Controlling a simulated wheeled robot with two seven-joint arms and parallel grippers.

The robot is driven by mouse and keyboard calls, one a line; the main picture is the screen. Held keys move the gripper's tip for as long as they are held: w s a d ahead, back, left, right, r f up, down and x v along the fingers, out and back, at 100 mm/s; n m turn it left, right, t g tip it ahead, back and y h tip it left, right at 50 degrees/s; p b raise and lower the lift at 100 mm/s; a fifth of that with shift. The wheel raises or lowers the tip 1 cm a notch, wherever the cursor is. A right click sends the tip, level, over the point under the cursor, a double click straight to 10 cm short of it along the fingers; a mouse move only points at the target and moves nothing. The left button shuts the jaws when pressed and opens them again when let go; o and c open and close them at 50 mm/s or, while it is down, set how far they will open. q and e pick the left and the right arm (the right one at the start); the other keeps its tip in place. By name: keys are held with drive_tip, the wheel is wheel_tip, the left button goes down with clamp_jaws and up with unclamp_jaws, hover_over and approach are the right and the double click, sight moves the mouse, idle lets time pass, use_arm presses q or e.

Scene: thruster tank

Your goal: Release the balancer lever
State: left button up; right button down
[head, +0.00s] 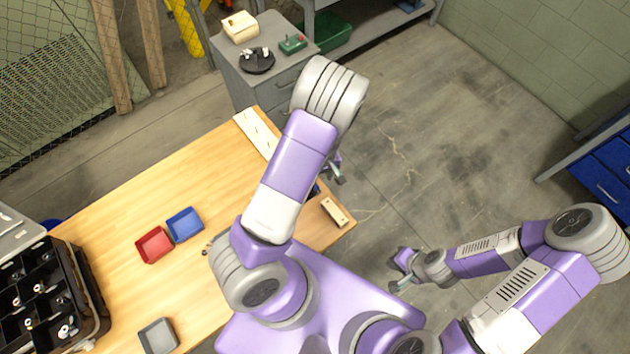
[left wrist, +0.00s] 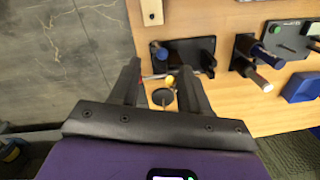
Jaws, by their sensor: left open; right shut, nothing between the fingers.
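A thin lever with a yellow knob (left wrist: 168,80) shows in the left wrist view, between the fingers of my left gripper (left wrist: 160,74) as seen from there. A small dark disc (left wrist: 162,98) and a bit of red lie close to it. I cannot tell its depth or whether a finger touches it. My left gripper also shows in the head view (head: 335,170), open, by the table's right end. My arm hides most of that area there, and the lever cannot be made out. My right gripper (head: 403,270) is shut and empty, over the floor.
A black plate with a blue knob (left wrist: 190,54), dark-handled tools (left wrist: 255,55) and a blue box (left wrist: 302,87) lie near the lever. Red (head: 154,245) and blue (head: 185,225) trays sit on the wooden table (head: 120,220). A grey cabinet (head: 235,80) stands behind.

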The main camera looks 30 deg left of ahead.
use_arm(q)
drive_tip(key=shift+s+a+r+n, duration=0.1)
drive_tip(key=shift+a+r+n, duration=0.1)
drive_tip(key=shift+a+n, duration=0.25)
drive_tip(key=shift+f, duration=0.25)
wheel_tip(320, 180, down, 7)
drive_tip(key=shift+s+f+b, duration=0.1)
drive_tip(key=shift+b, duration=0.45)
drive_tip(key=shift+c, duration=0.2)
